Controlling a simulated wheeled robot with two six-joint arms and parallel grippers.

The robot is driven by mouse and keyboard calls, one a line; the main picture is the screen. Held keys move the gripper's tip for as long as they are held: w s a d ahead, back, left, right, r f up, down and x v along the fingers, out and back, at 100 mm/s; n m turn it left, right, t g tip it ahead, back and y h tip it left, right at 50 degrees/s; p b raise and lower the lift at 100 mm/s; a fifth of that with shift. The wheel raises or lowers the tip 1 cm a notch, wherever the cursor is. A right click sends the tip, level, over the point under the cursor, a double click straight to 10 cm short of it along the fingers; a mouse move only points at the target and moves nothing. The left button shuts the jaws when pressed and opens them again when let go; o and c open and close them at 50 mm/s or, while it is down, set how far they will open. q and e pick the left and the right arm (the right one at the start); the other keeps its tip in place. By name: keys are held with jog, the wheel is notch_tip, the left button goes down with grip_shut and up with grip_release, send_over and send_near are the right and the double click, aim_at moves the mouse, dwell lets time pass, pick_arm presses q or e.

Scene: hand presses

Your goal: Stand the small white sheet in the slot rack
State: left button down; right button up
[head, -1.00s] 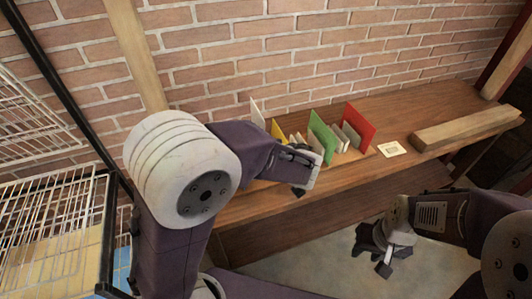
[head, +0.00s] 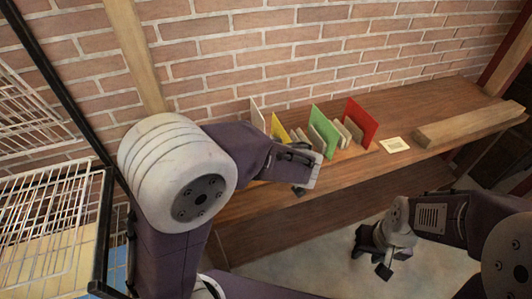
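A slot rack (head: 343,157) stands on the wooden bench against the brick wall. It holds a white sheet (head: 257,116) at its left end, then a yellow sheet (head: 279,130), a green sheet (head: 325,127) and a red sheet (head: 361,121), with several small pale pieces between them. A small cream-white square (head: 394,145) lies flat on the bench just right of the rack. My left gripper (head: 300,188) is in front of the rack's left part; its fingers are mostly hidden by its own body. My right gripper (head: 372,262) hangs low over the floor, fingertips apart and empty.
A long wooden beam (head: 470,126) lies on the bench (head: 270,204) at the right. A white wire rack (head: 50,235) with a dark frame stands at the left. The bench's front strip is clear.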

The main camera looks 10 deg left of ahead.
pick_arm(q)
jog(key=shift+f+b, duration=1.35)
jog(key=shift+b, duration=0.3)
jog(key=shift+r, duration=0.1)
jog(key=c, duration=1.6)
grip_release()
jog(key=c, duration=0.3)
jog(key=p+v, duration=0.1)
jog(key=v, duration=0.6)
